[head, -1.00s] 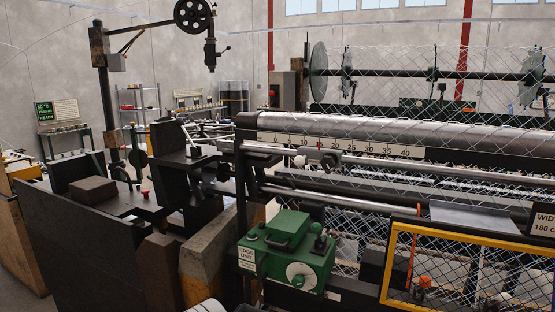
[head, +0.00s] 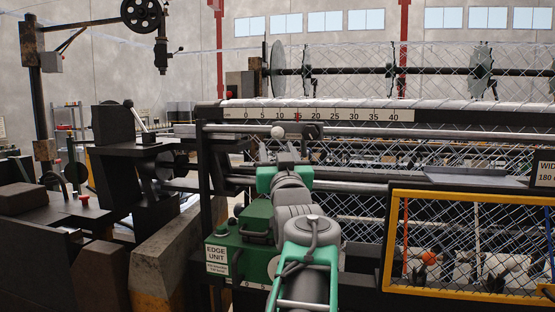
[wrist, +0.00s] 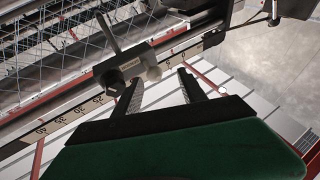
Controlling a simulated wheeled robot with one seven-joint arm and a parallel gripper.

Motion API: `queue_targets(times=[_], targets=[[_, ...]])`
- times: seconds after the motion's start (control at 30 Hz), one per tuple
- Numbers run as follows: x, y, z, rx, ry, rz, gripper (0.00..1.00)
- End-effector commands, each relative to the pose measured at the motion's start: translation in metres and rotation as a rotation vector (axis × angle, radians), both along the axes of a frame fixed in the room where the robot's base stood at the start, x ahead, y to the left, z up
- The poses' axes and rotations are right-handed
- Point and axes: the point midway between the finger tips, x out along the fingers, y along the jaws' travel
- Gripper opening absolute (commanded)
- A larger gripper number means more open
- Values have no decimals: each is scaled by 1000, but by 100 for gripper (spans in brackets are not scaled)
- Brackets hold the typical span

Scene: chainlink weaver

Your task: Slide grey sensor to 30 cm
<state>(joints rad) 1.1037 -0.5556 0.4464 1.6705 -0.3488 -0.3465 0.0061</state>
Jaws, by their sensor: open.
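My arm partly covers the green edge unit in the head view.
A green edge unit (head: 232,232) stands below the rail. A yellow-framed mesh guard (head: 390,245) is at the lower right. A long bright bar (head: 410,133) runs right of the sensor, with wire mesh behind it. Dark machine blocks (head: 110,170) stand at the left.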

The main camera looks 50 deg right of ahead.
Motion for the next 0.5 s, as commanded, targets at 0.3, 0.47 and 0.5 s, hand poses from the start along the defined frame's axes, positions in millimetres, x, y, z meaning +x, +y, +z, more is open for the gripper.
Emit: queue_targets(times=[0.3, 0.47, 0.5], targets=[[19, -34, 30, -27, -25, -17, 49], [35, -51, 39, -27, -25, -17, 49], [38, -53, 40, -27, -26, -18, 49]])
